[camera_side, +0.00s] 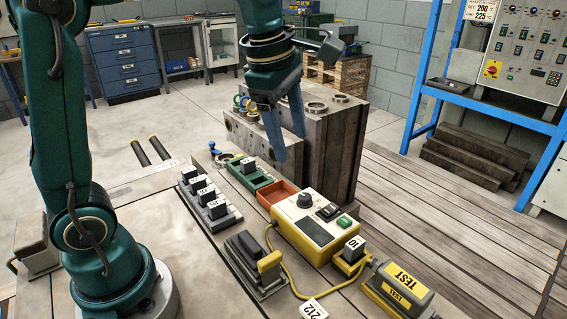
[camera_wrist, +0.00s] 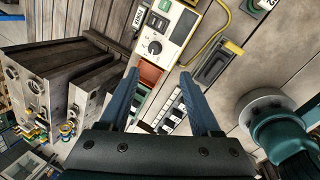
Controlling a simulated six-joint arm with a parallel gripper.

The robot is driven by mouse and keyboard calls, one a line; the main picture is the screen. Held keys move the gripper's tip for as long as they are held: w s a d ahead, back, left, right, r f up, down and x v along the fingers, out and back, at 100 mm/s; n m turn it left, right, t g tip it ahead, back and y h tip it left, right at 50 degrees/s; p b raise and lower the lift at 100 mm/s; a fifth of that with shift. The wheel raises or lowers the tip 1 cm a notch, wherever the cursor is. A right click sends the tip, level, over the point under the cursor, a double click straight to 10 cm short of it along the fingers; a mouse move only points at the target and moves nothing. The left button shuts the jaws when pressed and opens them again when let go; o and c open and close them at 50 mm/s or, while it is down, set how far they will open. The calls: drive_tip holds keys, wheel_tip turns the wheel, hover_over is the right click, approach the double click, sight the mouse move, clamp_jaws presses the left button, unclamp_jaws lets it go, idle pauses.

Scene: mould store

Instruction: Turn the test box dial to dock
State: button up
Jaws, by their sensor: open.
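The test box (camera_side: 318,226) is a yellow case with a pale top panel on the bench, at the centre right of the side view. The dial's setting is too small to read. My gripper (camera_side: 290,147) is open and empty, pointing down above and behind the box, apart from it. In the wrist view its blue fingers (camera_wrist: 160,84) stand wide apart, with the dial beyond them.
A red tray (camera_side: 278,193) and a green holder (camera_side: 248,174) lie beside the box. Steel mould blocks (camera_side: 330,145) stand tall behind. A black-handled block (camera_side: 255,262), a yellow cable (camera_side: 291,272) and a TEST-labelled unit (camera_side: 398,286) lie in front and to the right.

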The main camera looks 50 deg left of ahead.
sight(305, 196)
drive_tip(key=w+f+n+g, duration=0.1)
drive_tip(key=f, duration=0.2)
drive_tip(key=w+a+f+n, duration=0.1)
drive_tip(key=w+f, duration=0.1)
drive_tip(key=f, duration=0.1)
drive_tip(key=w+f+n+g, duration=0.1)
drive_tip(key=w+f, duration=0.1)
drive_tip(key=f, duration=0.1)
drive_tip(key=shift+w+a+g, duration=0.2)
drive_tip(key=shift+a+g, duration=0.05)
drive_tip(key=shift+g, duration=0.05)
drive_tip(key=shift+f, duration=2.7)
clamp_jaws()
